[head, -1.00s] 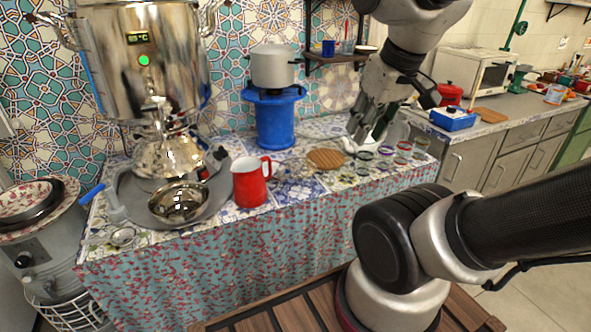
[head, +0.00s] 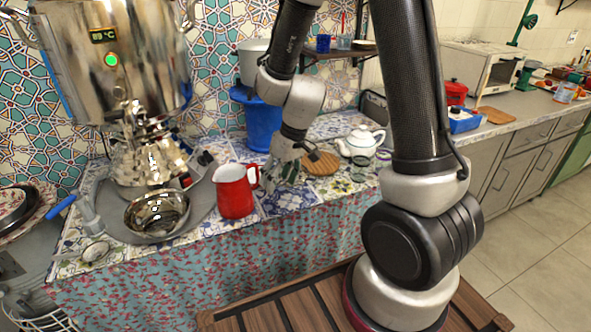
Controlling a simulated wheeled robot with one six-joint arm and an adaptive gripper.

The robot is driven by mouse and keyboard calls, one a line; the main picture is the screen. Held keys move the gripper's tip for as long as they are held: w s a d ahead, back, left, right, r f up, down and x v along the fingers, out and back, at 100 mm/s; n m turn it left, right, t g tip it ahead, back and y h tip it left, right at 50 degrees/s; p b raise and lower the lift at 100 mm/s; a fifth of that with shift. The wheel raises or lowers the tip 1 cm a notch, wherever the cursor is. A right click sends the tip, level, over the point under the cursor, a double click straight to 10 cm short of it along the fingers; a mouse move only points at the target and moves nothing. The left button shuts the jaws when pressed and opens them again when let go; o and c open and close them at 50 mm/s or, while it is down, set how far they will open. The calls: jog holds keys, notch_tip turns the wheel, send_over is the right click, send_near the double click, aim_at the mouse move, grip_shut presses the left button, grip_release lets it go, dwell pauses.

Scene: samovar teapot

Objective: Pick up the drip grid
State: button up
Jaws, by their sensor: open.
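I cannot clearly make out a drip grid in the head view. The grey round tray (head: 205,213) under the samovar (head: 112,60) holds a shiny metal bowl (head: 157,212). My gripper (head: 281,184) is open and points down, low over the patterned cloth. It is just right of the red pitcher (head: 235,192) and left of the round wooden board (head: 322,163). My fingers cover part of the cloth, and I cannot tell whether they touch anything there.
A white teapot (head: 360,144) stands right of the board, with a glass (head: 360,170) in front. A blue stand (head: 262,120) with a pot is behind my gripper. A small strainer (head: 95,251) lies at the cloth's left front.

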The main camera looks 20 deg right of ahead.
jog(key=w+f+t, duration=0.1)
jog(key=w+f, duration=0.1)
jog(key=w, duration=0.1)
jog(key=w+f+n, duration=0.1)
jog(key=w+f, duration=0.1)
jog(key=w+f+n+t, duration=0.1)
jog(key=w+f, duration=0.1)
jog(key=w, duration=0.1)
jog(key=shift+w+a+t, duration=0.15)
jog(key=shift+w+t, duration=0.15)
jog(key=shift+w, duration=0.05)
jog(key=shift+c, duration=0.4)
jog(key=c, duration=0.7)
